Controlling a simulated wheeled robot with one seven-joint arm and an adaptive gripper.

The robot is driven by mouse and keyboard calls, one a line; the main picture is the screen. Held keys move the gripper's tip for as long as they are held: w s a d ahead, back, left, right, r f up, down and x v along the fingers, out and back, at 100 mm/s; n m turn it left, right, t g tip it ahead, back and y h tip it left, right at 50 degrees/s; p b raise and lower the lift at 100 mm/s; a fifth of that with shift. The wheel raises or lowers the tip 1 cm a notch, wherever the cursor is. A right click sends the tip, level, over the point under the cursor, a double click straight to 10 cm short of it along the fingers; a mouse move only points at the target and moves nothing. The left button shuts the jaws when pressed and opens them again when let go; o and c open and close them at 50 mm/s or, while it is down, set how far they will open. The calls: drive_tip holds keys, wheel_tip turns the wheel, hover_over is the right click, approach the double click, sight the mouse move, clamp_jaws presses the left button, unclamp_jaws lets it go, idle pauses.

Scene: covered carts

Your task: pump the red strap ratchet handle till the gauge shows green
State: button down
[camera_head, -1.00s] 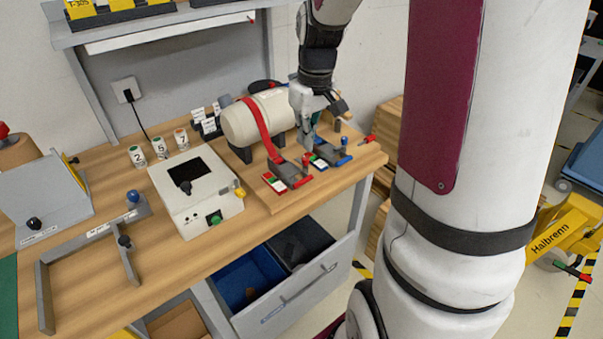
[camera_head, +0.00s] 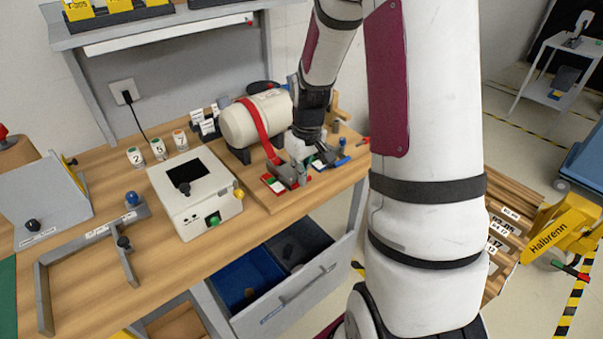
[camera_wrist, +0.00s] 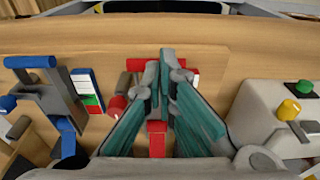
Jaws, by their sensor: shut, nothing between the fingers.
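The red strap (camera_head: 257,125) runs over a cream cylinder (camera_head: 240,124) down to the red ratchet (camera_head: 272,185) on the board. The red strap also shows under the fingers in the wrist view (camera_wrist: 157,142). My gripper (camera_head: 297,180) is shut and empty, low over the red ratchet; its teal fingertips (camera_wrist: 166,62) cover much of it. A red knob (camera_wrist: 118,105) shows beside the fingers. The red ratchet's gauge is small and partly hidden; some green and white show, but I cannot read it. Contact with the handle cannot be told.
The blue ratchet (camera_wrist: 45,95) stands close beside, with its own white and green gauge (camera_wrist: 88,90). A white box (camera_head: 195,193) with green and yellow knobs is on the other side. An open drawer (camera_head: 300,285) juts out below the bench.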

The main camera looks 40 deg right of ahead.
drive_tip(key=shift+f, duration=0.15)
drive_tip(key=shift+s+f, duration=0.15)
drive_tip(key=shift+f, duration=0.75)
drive_tip(key=shift+s, duration=0.1)
drive_tip(key=shift+s+a+f, duration=0.1)
drive_tip(key=shift+r, duration=0.5)
wheel_tip(320, 180, up, 13)
drive_tip(key=s+p, duration=0.2)
drive_tip(key=shift+s+d+r, duration=0.2)
drive_tip(key=shift+d, duration=0.05)
